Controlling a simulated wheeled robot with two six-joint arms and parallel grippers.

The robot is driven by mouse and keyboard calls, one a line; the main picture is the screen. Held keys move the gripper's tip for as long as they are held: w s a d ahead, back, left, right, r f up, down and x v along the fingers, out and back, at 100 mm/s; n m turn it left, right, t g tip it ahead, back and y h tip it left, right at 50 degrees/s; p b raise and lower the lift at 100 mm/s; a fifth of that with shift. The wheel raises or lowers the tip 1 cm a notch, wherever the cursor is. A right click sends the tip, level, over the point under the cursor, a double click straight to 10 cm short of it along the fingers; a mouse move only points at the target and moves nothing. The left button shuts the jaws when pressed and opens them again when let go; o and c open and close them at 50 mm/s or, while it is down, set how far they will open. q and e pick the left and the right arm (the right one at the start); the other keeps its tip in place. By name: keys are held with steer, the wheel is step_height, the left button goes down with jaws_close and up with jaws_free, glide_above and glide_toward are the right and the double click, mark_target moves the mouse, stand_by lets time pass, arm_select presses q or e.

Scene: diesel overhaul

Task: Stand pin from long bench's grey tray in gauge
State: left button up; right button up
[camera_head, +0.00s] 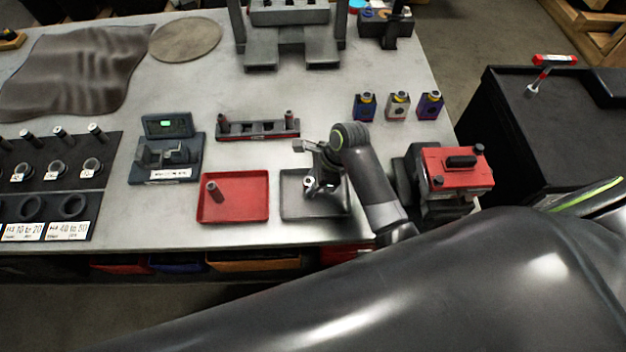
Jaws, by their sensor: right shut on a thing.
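The grey tray (290,207) lies near the front edge of the long bench (255,232). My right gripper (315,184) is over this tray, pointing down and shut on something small. A pale round end (309,182) shows at its fingertips, probably the pin; the wrist hides most of it, and I cannot tell whether it touches the tray. The gauge (165,152), a dark block with a green-lit display (168,125) behind it, stands to the left, beyond the red tray. No pin shows in the gauge. My left gripper is not in view.
The red tray (234,210) holds another pin (214,191). A dark rack (258,129) with upright pins stands behind the trays. Several small coloured blocks (398,106) stand at the right, and a red-topped unit (455,169) sits beside my arm. Bare bench lies between gauge and rack.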

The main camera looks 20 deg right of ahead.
steer(key=shift+r, duration=2.7)
steer(key=shift+s, duration=0.1)
